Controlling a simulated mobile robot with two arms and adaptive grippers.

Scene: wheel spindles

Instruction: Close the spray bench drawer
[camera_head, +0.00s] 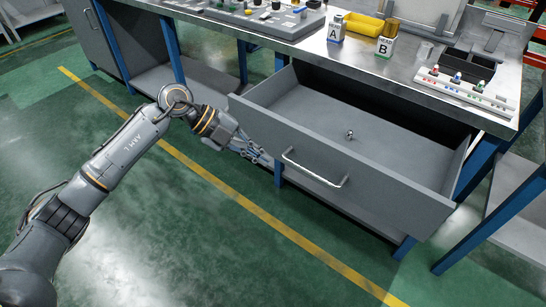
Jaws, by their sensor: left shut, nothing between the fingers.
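The spray bench drawer (385,185) is pulled far out of the bench. Its grey front panel carries a silver bar handle (314,171). Inside the drawer lies one small metal part (350,134); the rest of the visible drawer floor is bare. My left gripper (268,161) is shut and empty, just in front of the left part of the drawer's front panel, left of the handle. I cannot tell whether it touches the panel. My right gripper is not in view.
The bench top (395,70) holds signs A (337,30) and B (385,46), a yellow bin (365,27) and a white panel with coloured knobs (466,86). Blue legs (480,222) stand at right. The green floor in front is clear, with a yellow line (230,190).

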